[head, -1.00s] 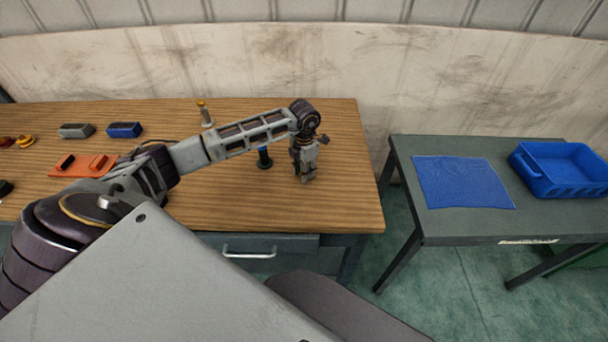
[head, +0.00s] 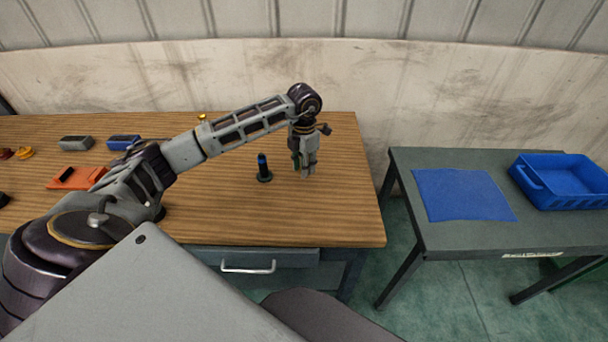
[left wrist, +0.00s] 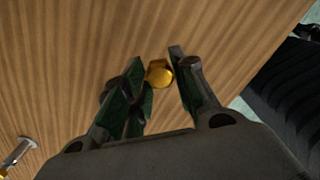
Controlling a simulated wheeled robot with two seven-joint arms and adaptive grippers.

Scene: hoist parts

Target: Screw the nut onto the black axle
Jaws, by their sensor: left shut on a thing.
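A black axle (head: 264,170) with a blue part near its top stands upright on a round base on the wooden table. My left gripper (head: 308,174) points down just to the right of the axle, apart from it. In the left wrist view, my left gripper (left wrist: 160,80) is shut on a gold nut (left wrist: 159,74), which shows between its green-faced fingers. The nut cannot be made out in the head view. My right gripper is not in view.
A grey post with a gold top (left wrist: 15,155) stands on the table, partly behind my arm in the head view. Grey (head: 76,142) and blue (head: 124,142) blocks and an orange tray (head: 75,178) lie left. A side table (head: 470,235) holds a blue mat (head: 462,194) and blue bin (head: 560,200).

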